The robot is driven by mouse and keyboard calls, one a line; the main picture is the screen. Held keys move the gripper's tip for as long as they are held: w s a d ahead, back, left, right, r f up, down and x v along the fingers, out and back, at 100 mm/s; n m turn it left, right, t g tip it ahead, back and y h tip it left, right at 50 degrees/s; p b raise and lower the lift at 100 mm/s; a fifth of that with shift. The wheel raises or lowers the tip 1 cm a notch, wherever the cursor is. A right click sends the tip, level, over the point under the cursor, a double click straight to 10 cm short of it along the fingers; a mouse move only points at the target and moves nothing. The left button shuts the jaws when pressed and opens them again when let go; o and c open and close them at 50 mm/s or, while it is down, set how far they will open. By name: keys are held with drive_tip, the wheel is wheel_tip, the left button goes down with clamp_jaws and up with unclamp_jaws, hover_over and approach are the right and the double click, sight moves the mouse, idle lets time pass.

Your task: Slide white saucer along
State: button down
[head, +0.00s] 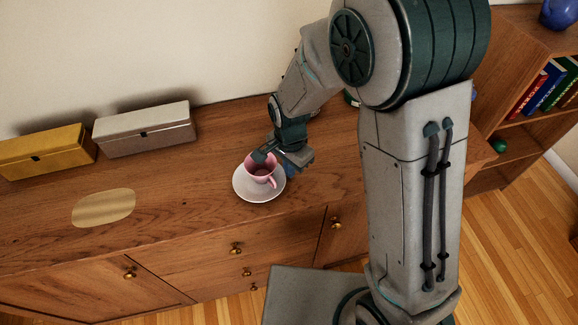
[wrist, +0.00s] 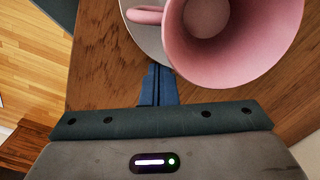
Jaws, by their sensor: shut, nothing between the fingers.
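The white saucer (head: 256,195) lies on the wooden sideboard top, with a pink cup (head: 262,178) standing upright on it. My gripper (head: 284,168) is at the saucer's right side, low by the sideboard top. In the wrist view, my gripper's blue fingers (wrist: 158,84) are together and empty, with their tips at the saucer's edge. I cannot tell whether they touch it. The saucer (wrist: 150,42) is partly hidden there by the pink cup (wrist: 235,35) and its handle.
A tan oval patch (head: 104,208) lies on the sideboard to the left of the saucer, with clear wood between. A yellow box (head: 45,152) and a grey-white box (head: 146,130) stand along the wall. The sideboard's front edge runs below the saucer.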

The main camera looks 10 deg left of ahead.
drive_tip(key=w+d, duration=0.2)
drive_tip(key=w, duration=0.1)
drive_tip(key=shift+w+d, duration=0.15)
drive_tip(key=shift+d, duration=0.05)
wheel_tip(320, 180, up, 10)
drive_tip(key=s+d+r+n+t, duration=0.1)
drive_tip(key=s+d+r+n, duration=0.2)
drive_tip(key=s+d, duration=0.3)
drive_tip(key=s+d+r+n+t, duration=0.1)
drive_tip(key=s+d+r+n, duration=0.3)
drive_tip(key=s+d, duration=0.3)
drive_tip(key=d, duration=0.5)
drive_tip(key=shift+s+d+r+t, duration=0.15)
drive_tip(key=shift+r+t, duration=0.15)
drive_tip(key=shift+t, duration=0.1)
